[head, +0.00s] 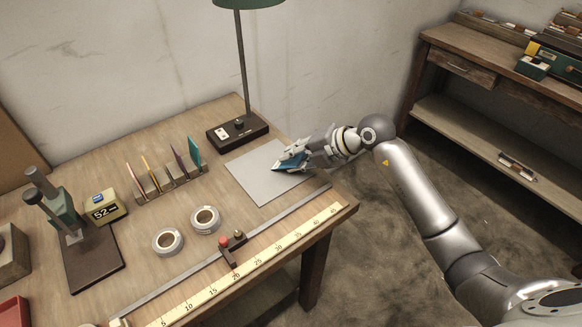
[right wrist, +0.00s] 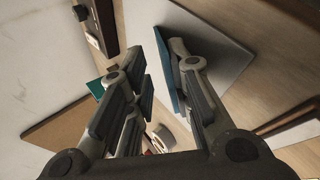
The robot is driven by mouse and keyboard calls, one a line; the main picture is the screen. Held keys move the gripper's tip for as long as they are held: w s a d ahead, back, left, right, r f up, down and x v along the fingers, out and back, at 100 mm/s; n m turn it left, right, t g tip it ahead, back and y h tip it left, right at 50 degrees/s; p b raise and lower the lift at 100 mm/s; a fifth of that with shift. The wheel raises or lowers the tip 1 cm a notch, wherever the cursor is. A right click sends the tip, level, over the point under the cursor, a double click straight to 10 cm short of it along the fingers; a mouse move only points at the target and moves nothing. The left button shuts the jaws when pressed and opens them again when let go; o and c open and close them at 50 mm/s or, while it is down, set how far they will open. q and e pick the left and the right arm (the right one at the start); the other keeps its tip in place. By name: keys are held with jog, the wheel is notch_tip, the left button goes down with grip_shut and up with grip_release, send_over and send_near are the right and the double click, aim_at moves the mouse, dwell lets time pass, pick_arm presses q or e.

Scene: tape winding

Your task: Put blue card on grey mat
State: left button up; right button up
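The blue card (head: 290,166) is at the right part of the grey mat (head: 262,187), under the fingers of my right gripper (head: 288,157). In the right wrist view the card (right wrist: 166,72) shows as a narrow blue strip beside the right-hand finger. My right gripper (right wrist: 163,82) has its fingers apart, with a gap between the left-hand finger and the card. The fingers hide part of the card, and I cannot tell whether it lies fully flat. The mat (right wrist: 205,42) shows behind it. My left gripper is not in view.
A card rack (head: 172,184) with several cards stands left of the mat. A lamp base (head: 238,132) is behind it. Two tape rolls (head: 205,219) and a ruler strip (head: 262,278) lie in front. A wooden shelf (head: 480,77) stands at the far right.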

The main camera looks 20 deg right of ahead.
jog(key=p+v, duration=0.4)
jog(key=v, duration=0.2)
jog(key=shift+d+r, duration=0.15)
jog(key=shift+r, duration=0.2)
jog(key=shift+s+d+r, duration=0.2)
jog(key=shift+s+d, duration=0.05)
jog(key=shift+s, duration=0.1)
notch_tip(320, 180, up, 8)
jog(key=s+d+p, duration=0.1)
jog(key=p, duration=0.6)
jog(key=shift+s+d, duration=0.3)
jog(key=shift+f, duration=0.1)
